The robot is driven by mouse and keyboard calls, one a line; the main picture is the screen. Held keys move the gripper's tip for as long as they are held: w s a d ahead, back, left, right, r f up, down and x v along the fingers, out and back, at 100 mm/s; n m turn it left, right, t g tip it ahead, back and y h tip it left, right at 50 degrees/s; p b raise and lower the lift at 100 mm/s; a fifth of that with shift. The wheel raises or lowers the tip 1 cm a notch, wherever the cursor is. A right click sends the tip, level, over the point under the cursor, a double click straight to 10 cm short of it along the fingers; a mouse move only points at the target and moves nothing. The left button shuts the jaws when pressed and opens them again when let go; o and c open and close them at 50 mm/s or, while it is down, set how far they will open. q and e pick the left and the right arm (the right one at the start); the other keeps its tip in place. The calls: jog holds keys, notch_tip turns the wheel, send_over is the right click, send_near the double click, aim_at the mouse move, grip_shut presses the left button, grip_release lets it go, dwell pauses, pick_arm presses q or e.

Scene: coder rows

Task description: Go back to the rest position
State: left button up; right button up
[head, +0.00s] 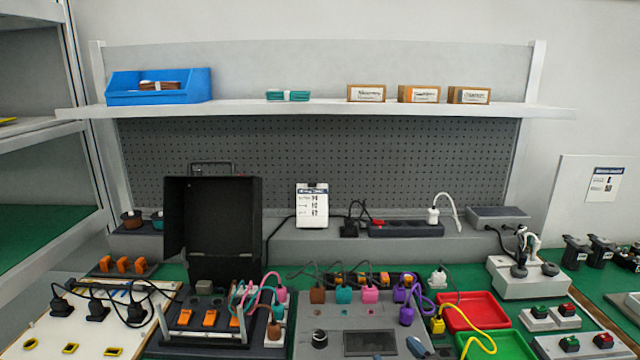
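Neither of my grippers nor my arms shows in the head view. The workbench in front of me has a green top (300,272). A grey panel box (305,341) with a dark display stands at the bottom middle. Brown, teal, pink and purple plugs with cables stand along its back. A black open case (213,225) stands behind a dark unit with orange switches (209,318). A small blue-grey item (417,347) lies at the panel's lower right; I cannot tell what it is.
A white board (40,325) with black plugs lies at the left. A red tray (474,311) and a green tray (512,346) sit at the right, near a white socket box (527,281). A shelf (330,110) above holds a blue bin (160,87) and small boxes.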

jog(key=s+d+f+m+g+h, duration=0.2)
jog(key=s+d+f, duration=0.4)
jog(key=s+f, duration=0.3)
jog(key=s+d+f+m+g+h, duration=0.3)
jog(key=s+d+f, duration=0.4)
jog(key=s, duration=0.8)
notch_tip(320, 180, down, 4)
jog(key=shift+s+d+r+m+h+p, duration=0.15)
jog(key=shift+d+r+m+h+p, duration=0.15)
jog(key=shift+m+p, duration=0.1)
